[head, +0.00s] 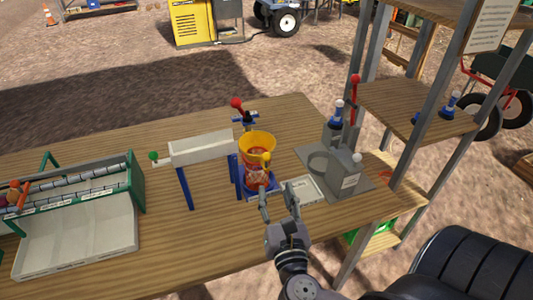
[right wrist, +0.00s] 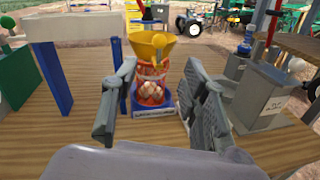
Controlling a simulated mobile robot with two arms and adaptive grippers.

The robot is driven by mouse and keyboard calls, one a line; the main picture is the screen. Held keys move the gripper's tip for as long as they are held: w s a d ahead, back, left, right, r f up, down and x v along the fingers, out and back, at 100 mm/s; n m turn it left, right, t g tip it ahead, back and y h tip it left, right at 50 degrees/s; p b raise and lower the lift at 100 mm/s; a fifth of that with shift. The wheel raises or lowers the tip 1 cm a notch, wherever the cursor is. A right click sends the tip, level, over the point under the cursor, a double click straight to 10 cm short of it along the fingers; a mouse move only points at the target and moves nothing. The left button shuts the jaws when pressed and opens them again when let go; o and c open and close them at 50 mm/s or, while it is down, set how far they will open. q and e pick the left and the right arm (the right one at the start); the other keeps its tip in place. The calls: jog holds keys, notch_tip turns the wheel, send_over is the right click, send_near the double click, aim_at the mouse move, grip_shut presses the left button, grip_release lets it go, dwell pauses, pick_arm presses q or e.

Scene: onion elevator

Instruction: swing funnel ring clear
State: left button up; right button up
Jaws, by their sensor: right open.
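The yellow funnel ring (head: 258,143) sits at the top of a blue stand on the wooden table; it also shows in the right wrist view (right wrist: 151,46). A red net with onions in it (right wrist: 150,92) hangs below the funnel, above the blue base (right wrist: 160,113). A yellow tab shows on the funnel's near side. My right gripper (head: 276,190) is open and empty, in front of the stand and below the funnel. In the right wrist view its fingers (right wrist: 161,70) stand apart on either side of the net, nearer the camera. My left gripper is not in view.
A white chute (head: 201,148) on blue legs stands left of the funnel, with a green roller conveyor (head: 75,185) farther left. A grey press-like device (head: 350,178) with a red-knobbed lever stands right. A shelf rack (head: 415,110) rises behind it.

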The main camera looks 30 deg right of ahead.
aim_at(267, 160)
jog(key=p+x, duration=0.2)
jog(key=x, duration=1.1)
jog(key=shift+w+d+f, duration=0.1)
jog(key=shift+w, duration=0.3)
jog(key=shift+s, duration=0.1)
grip_shut()
